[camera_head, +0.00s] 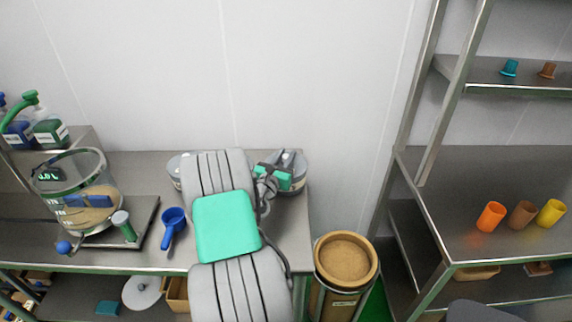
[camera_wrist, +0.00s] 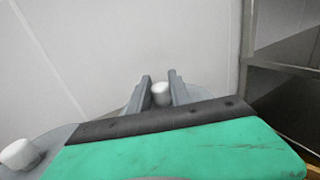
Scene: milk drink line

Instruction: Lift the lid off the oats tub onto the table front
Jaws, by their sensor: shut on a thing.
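My gripper (camera_wrist: 160,84) is shut on the white knob (camera_wrist: 161,97) of a round grey lid (camera_wrist: 203,92) in the wrist view. In the head view my gripper (camera_head: 283,160) is at a clear round tub (camera_head: 298,178) at the back right of the steel table. My arm and gripper hide much of this tub, and I cannot read its label. I cannot tell whether the lid touches the tub's rim. A second lidded tub (camera_head: 174,170) stands to the left, mostly behind my arm; its white knob (camera_wrist: 18,153) shows in the wrist view.
A blue scoop (camera_head: 172,222) lies on the table (camera_head: 150,187), left of my arm. A large clear vessel (camera_head: 78,208) stands farther left. Bare tabletop shows at the front right. A brown-topped bin (camera_head: 346,258) and a steel shelf (camera_head: 480,190) with cups stand to the right.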

